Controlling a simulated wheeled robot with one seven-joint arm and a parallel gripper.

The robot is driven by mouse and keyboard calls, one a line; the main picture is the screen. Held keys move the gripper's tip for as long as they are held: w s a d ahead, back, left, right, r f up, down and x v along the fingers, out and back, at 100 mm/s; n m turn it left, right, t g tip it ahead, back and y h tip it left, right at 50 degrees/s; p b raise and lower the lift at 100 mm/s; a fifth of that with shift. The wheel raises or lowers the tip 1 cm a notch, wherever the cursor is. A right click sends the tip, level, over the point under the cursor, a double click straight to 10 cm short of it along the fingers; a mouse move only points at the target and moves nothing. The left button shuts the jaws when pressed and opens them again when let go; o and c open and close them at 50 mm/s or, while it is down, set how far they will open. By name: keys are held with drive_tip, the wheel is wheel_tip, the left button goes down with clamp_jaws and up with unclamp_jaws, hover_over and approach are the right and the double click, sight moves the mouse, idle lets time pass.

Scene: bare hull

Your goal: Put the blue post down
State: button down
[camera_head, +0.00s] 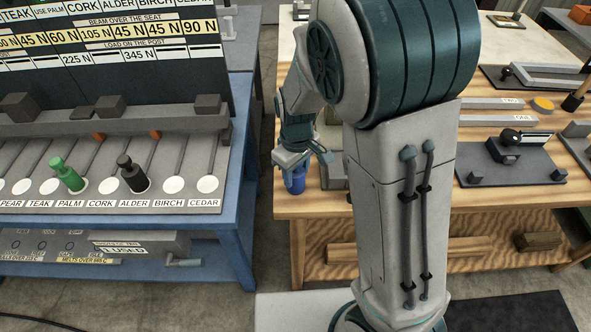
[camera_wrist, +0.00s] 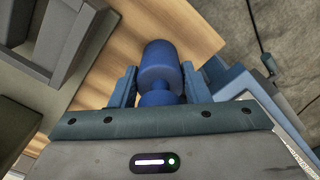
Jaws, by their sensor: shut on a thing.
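The blue post (camera_head: 296,181) is held between the fingers of my gripper (camera_head: 298,160), at the left edge of the wooden bench (camera_head: 390,207). In the wrist view the blue post (camera_wrist: 160,68) shows a wide rounded end and a narrower neck, between the two fingers of my gripper (camera_wrist: 168,82). Whether its lower end touches the bench top cannot be told. A green post (camera_head: 67,175) and a black post (camera_head: 132,175) stand on the labelled sloping board (camera_head: 108,190) at left.
The board has white round spots, several without posts, and stands on a blue table (camera_head: 236,200). A gap of floor separates it from the bench. A grey block-like fixture (camera_head: 333,170) is close right of my gripper. A black-and-grey device (camera_head: 510,155) sits farther right.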

drive_tip(key=shift+f, duration=0.2)
drive_tip(key=c, duration=0.8)
unclamp_jaws()
drive_tip(key=shift+r, duration=0.2)
wheel_tip(320, 180, up, 11)
drive_tip(key=shift+r, duration=0.6)
drive_tip(key=s+d+r+m+t, duration=0.2)
drive_tip(key=s+d+m+t, duration=0.1)
drive_tip(key=s+d+m, duration=0.5)
drive_tip(key=s+d, duration=0.3)
drive_tip(key=s, duration=0.3)
drive_tip(key=shift+d+r+m, duration=0.15)
drive_tip(key=shift+d+m, duration=0.15)
drive_tip(key=shift+d, duration=0.05)
